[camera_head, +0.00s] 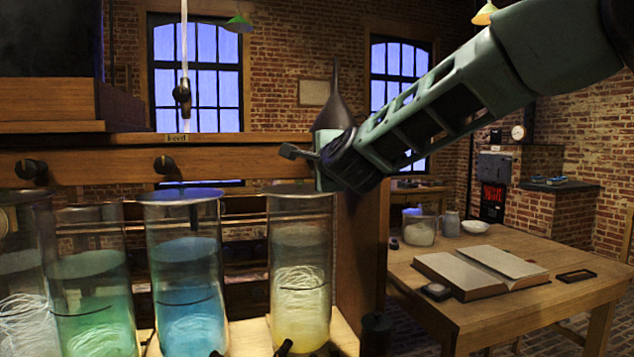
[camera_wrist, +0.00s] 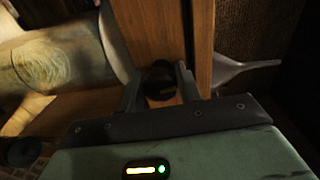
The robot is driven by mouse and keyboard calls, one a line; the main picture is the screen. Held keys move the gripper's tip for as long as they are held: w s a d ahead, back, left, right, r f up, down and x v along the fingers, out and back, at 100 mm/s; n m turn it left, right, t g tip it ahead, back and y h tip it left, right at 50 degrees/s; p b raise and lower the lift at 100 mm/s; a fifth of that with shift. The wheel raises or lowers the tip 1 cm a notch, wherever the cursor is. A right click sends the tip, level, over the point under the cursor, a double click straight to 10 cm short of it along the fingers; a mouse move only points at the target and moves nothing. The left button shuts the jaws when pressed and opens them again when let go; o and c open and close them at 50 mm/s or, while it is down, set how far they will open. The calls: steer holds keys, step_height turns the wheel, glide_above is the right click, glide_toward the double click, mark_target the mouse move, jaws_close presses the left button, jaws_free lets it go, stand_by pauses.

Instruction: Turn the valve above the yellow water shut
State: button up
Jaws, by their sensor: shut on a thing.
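A glass jar of yellow water (camera_head: 300,290) stands at the right end of the jar row, with a pale coil inside. The valve above it shows in the wrist view as a dark round knob (camera_wrist: 160,78) on the wooden rail. My gripper (camera_wrist: 160,88) has one finger on each side of this knob and is shut on it. In the head view my gripper (camera_head: 302,155) reaches the rail above the yellow jar from the right. My wrist hides most of the valve there, so I cannot tell how far it is turned.
A blue jar (camera_head: 190,290) and a green jar (camera_head: 95,300) stand to the left, with similar valves (camera_head: 164,164) above. A dark funnel (camera_head: 335,105) stands on the rail near my wrist. A table (camera_head: 440,310) with an open book (camera_head: 480,270) is at right.

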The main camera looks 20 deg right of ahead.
steer(key=shift+f+m+b, duration=0.1)
steer(key=shift+m+b, duration=0.8)
steer(key=shift+b, duration=0.1)
steer(key=o, duration=1)
steer(key=shift+r+p, duration=0.2)
steer(key=shift+p, duration=0.1)
